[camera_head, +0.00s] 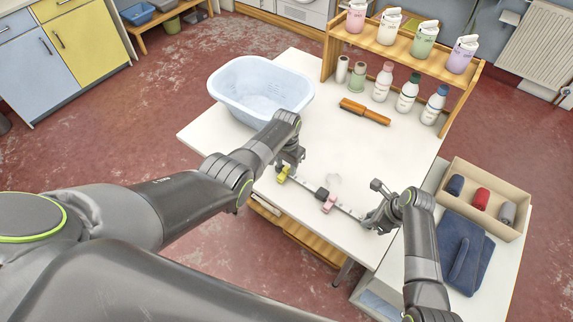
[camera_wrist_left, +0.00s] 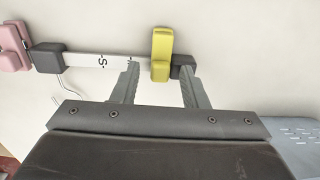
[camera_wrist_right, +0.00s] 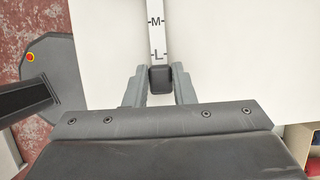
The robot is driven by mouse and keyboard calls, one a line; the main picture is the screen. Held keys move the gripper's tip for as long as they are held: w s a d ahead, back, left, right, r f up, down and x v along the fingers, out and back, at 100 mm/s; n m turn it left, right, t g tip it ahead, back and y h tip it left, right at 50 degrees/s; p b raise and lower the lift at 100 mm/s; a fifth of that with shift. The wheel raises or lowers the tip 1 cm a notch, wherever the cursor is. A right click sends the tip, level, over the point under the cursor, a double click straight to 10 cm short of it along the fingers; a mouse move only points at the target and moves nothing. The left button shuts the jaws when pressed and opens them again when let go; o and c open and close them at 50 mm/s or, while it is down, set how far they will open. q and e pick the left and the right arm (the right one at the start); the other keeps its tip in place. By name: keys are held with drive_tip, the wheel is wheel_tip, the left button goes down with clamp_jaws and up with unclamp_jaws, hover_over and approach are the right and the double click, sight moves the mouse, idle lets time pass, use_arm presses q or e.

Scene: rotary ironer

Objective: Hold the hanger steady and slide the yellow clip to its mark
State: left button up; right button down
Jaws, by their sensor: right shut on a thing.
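The hanger is a white bar (camera_wrist_left: 95,60) with a dark centre block (camera_head: 322,194), lying along the table's front part. The yellow clip (camera_wrist_left: 162,55) sits near the bar's left end, outward of the S mark, beside a dark end cap. The pink clip (camera_head: 329,203) sits just right of the centre block. My left gripper (camera_wrist_left: 158,72) is open, its fingers apart on either side of the yellow clip with gaps showing. My right gripper (camera_wrist_right: 159,80) is shut on the hanger's dark right end cap (camera_wrist_right: 160,78), near the L mark; the M mark is farther along.
A pale blue basin (camera_head: 245,85) stands behind my left gripper. An orange-brown roller (camera_head: 364,111) lies farther back, before a wooden shelf (camera_head: 420,65) with bottles. A box (camera_head: 512,190) with rolled cloths and a folded blue cloth (camera_head: 462,250) are at the right. The table's middle is clear.

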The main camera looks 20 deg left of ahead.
sight(286, 168)
use_arm(q)
drive_tip(key=shift+r, duration=0.15)
wheel_tip(286, 168, up, 12)
idle(0.7)
use_arm(e)
drive_tip(key=c, duration=1.1)
unclamp_jaws()
drive_tip(key=shift+c, duration=0.2)
use_arm(q)
drive_tip(key=shift+f, duration=0.2)
